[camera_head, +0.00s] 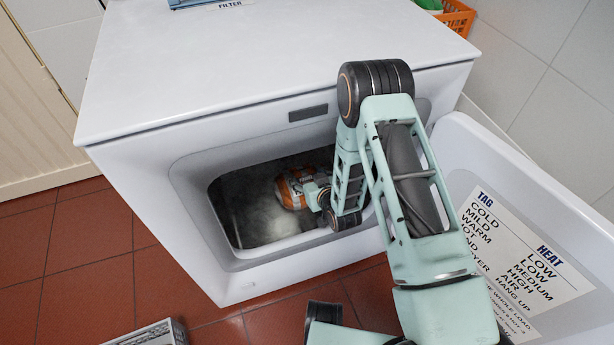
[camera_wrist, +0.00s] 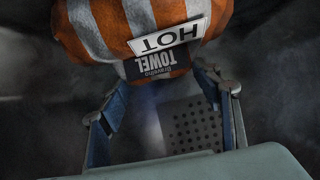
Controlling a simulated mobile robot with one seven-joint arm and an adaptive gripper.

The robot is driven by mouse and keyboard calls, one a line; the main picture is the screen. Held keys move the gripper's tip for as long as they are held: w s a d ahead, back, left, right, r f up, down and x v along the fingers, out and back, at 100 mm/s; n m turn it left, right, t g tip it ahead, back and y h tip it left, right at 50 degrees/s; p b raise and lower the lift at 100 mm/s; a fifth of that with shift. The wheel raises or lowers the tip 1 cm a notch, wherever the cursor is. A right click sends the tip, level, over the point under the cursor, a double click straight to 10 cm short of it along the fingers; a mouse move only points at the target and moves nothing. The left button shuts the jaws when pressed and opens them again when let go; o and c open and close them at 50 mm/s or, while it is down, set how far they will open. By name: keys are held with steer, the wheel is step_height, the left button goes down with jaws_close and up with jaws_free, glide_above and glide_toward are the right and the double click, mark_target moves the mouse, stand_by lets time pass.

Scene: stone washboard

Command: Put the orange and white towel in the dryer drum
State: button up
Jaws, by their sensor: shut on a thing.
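The orange and white towel (camera_head: 290,188), a rolled, striped bundle, is inside the dryer opening. In the wrist view the towel (camera_wrist: 100,25) fills the upper middle, with a "HOT" tag and a dark "TOWEL" label facing me. My gripper (camera_head: 318,194) reaches through the opening and is shut on the towel, one finger at each side; the fingers also show in the wrist view (camera_wrist: 160,88). The grey, dim dryer drum (camera_head: 245,215) surrounds the towel. A perforated patch (camera_wrist: 195,125) shows below it. Whether the towel touches the drum wall, I cannot tell.
The white dryer (camera_head: 200,70) has its door (camera_head: 450,150) swung open at the right, with a printed heat chart. An orange basket (camera_head: 457,15) stands behind. A grey basket (camera_head: 150,334) is on the red tiles in front.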

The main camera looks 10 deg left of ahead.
steer(key=shift+w+r, duration=0.1)
steer(key=shift+r, duration=0.1)
jaws_close()
steer(key=shift+f, duration=0.1)
steer(key=o, duration=2.1)
jaws_free()
steer(key=shift+f, duration=0.1)
steer(key=shift+r, duration=0.2)
steer(key=p+v, duration=0.2)
steer(key=v, duration=1)
steer(key=shift+f+p, duration=0.15)
steer(key=shift+p, duration=0.2)
